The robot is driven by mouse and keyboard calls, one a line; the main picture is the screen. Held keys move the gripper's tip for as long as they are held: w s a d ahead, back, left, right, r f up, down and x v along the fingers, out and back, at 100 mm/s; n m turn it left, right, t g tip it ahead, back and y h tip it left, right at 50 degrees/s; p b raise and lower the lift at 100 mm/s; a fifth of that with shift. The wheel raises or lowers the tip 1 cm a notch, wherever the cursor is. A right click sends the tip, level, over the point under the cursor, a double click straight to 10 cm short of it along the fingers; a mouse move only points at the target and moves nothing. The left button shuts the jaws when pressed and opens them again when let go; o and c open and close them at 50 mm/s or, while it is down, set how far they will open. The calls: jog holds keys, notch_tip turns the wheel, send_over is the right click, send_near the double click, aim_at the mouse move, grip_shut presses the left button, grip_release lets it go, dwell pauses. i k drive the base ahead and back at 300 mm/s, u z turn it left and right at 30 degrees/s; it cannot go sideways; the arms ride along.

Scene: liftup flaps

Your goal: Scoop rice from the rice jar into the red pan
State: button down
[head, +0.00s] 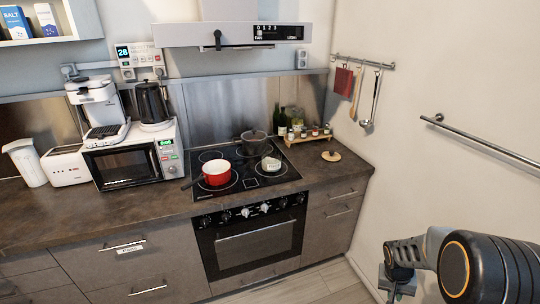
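The red pan (216,174) stands on the left front part of the black cooktop (252,184), its dark handle pointing left. A small pale jar (271,164) with a whitish top stands on the right of the cooktop; it may be the rice jar, but its contents are too small to tell. A round wooden lid (331,156) lies on the counter to its right. A metal ladle (372,102) hangs on the wall rail. My gripper (399,284) is at the lower right, well away from these things; its fingers are not clear.
A dark pot (253,142) stands at the back of the cooktop. A spice rack (307,134) and bottles stand behind the jar. The range hood (232,32) hangs above. A towel bar (480,140) sticks out from the right wall. The floor (325,284) before the oven is clear.

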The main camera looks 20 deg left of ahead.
aim_at(268, 165)
jog(key=u, duration=0.05)
jog(key=k, duration=0.55)
jog(key=u, duration=1.65)
jog(key=i, duration=1.05)
jog(key=u, duration=0.05)
